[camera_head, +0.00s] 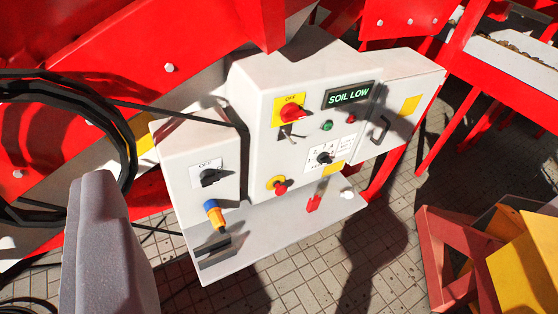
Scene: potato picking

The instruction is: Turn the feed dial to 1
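The feed dial (324,157) appears to be the small black knob on a white plate with small numbers, low on the right of the middle grey control box (255,110). The number it points to is too small to read. A grey block at the lower left, which looks like one finger of my gripper (103,240), is well left of the dial and apart from it. No second finger shows, so its opening cannot be told. Nothing is seen touching the dial.
A red rotary switch (291,112), a "SOIL LOW" display (348,95), a green button (327,125) and a red-on-yellow button (279,186) surround the dial. A black OFF switch (209,177) is left. Black cables (130,150) hang left. A red-and-yellow frame (455,255) stands right.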

